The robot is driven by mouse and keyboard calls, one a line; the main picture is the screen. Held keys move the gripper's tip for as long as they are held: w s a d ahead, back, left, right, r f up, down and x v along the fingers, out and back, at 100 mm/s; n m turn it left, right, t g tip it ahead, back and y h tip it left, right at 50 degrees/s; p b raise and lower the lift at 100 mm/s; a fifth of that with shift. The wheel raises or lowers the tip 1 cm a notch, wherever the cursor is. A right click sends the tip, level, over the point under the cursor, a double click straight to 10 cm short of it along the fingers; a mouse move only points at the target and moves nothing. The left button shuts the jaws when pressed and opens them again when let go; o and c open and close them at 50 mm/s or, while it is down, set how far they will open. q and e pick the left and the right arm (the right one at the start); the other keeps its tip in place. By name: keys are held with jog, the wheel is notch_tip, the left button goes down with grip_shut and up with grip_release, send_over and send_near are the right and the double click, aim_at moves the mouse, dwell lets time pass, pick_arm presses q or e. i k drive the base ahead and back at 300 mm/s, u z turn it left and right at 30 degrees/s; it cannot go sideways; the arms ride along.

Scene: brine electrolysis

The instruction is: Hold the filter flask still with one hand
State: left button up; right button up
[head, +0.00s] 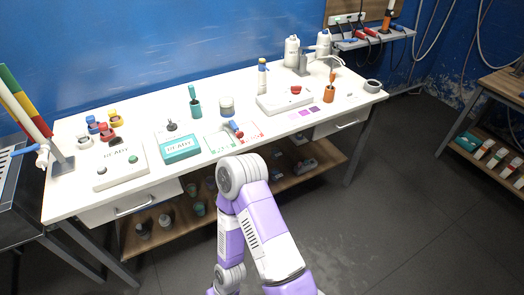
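I cannot pick out a filter flask for certain; the vessels on the white table (350,108) are small in this view. A pale jar with a dark band (227,105) stands near the table's middle. Two white bottles (292,52) stand at the back right. One of my arms, purple and white, rises from the bottom in front of the table, with its bent joint near the front edge. No gripper fingers show, and no hand is seen touching a vessel.
A white box (122,168) and a teal box (180,148) lie along the front left. A green bottle (194,102), a flat white device (285,103) and an orange holder (329,92) stand farther right. A lower wooden shelf (300,180) holds several vessels. Open floor (420,200) lies at right.

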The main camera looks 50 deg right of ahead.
aim_at(240, 134)
jog(key=k, duration=0.35)
jog(key=z, duration=0.9)
